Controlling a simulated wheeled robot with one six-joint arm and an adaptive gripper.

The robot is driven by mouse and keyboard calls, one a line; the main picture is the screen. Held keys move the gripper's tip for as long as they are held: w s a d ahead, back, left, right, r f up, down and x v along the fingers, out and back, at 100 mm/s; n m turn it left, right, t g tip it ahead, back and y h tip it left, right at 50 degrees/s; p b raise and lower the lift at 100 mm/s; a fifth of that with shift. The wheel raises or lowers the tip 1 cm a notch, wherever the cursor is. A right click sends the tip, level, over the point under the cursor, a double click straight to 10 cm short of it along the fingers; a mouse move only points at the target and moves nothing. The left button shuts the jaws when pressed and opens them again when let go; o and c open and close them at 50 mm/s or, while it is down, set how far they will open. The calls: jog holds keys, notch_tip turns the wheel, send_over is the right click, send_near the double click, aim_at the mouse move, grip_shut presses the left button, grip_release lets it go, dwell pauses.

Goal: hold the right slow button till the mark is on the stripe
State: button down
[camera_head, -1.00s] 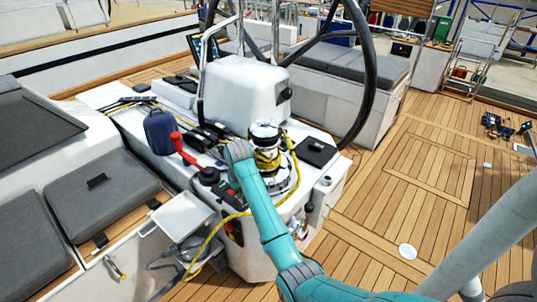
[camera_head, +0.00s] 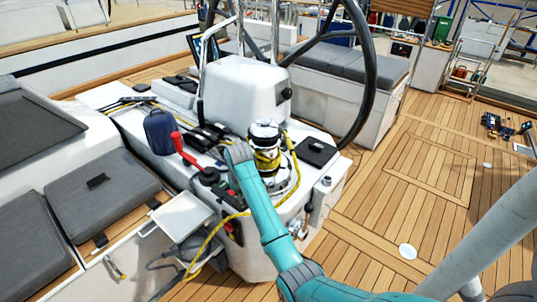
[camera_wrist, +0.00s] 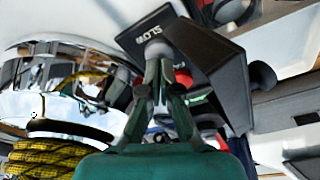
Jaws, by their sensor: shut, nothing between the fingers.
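In the wrist view my gripper (camera_wrist: 157,68) is shut and empty. Its fingertips reach to a dark panel (camera_wrist: 143,32) with the word SLOW upside down in the picture. A grey rounded piece shows right at the fingertips; I cannot tell whether it is the button or the finger pads, nor whether they press. In the head view my wrist stands over the control console (camera_head: 150,103), just left of the winch (camera_head: 265,130), and hides my fingers and the button.
Yellow rope (camera_head: 267,162) is wound on the winch and trails down the console's front; it also shows in the wrist view (camera_wrist: 45,158). A red handle (camera_head: 185,150) stands left of my wrist. The black steering wheel (camera_head: 368,75) rises behind. Wooden deck (camera_head: 400,190) at right is mostly clear.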

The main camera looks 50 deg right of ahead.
jog(key=shift+f, duration=0.7)
dwell(1.8)
notch_tip(320, 180, up, 9)
dwell(0.7)
dwell(0.4)
